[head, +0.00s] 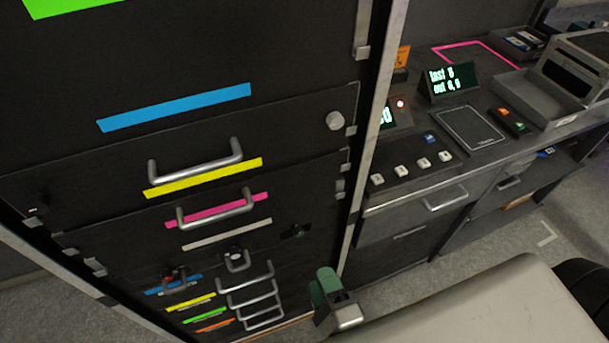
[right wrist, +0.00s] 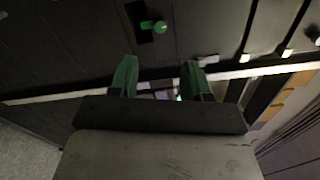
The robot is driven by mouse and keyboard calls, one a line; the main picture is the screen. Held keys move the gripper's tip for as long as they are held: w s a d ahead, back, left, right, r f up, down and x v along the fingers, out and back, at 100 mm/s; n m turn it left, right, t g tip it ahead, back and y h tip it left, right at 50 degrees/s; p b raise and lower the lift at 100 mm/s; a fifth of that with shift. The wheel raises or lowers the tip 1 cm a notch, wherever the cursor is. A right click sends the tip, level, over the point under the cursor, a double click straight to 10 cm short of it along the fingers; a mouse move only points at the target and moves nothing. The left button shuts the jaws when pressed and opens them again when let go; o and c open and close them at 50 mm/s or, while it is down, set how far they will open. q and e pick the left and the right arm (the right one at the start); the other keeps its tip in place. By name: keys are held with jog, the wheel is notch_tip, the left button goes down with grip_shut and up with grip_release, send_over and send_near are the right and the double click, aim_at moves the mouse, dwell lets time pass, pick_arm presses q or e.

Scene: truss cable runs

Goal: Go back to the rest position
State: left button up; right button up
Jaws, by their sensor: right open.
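My right gripper (head: 327,286) shows at the bottom middle of the head view, in front of the dark cabinet (head: 60,110). In the right wrist view its two green fingers (right wrist: 158,78) stand well apart with nothing between them. A small green knob or lever (right wrist: 158,26) on the dark panel lies beyond the fingertips there, apart from them. It seems to be the small green thing (head: 299,231) on the cabinet in the head view. My left gripper is in neither view.
The cabinet has several handles (head: 216,213) and coloured strips (head: 178,107). A pale post (head: 372,130) edges it. To the right stands a desk with buttons, a lit display (head: 449,82) and a grey tray (head: 537,98). Grey floor (head: 575,215) shows at right.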

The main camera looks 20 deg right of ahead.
jog(key=s+d+f+n+g+y, duration=0.15)
jog(key=f+n+g, duration=0.4)
jog(key=f, duration=0.85)
jog(key=s+d+f+n+g+y, duration=0.1)
jog(key=s+f+n+g, duration=0.2)
jog(key=f+n, duration=0.8)
jog(key=s+d+f+n+g+h, duration=0.1)
jog(key=s+d+f+n+g, duration=0.2)
jog(key=s+f, duration=0.5)
jog(key=s+d+f+n+g+h, duration=0.2)
jog(key=s+d+f+n+g, duration=0.2)
jog(key=s+f, duration=0.4)
jog(key=shift+s+d+f+g, duration=0.3)
jog(key=shift+s+d+g, duration=0.15)
jog(key=shift+d+g, duration=0.35)
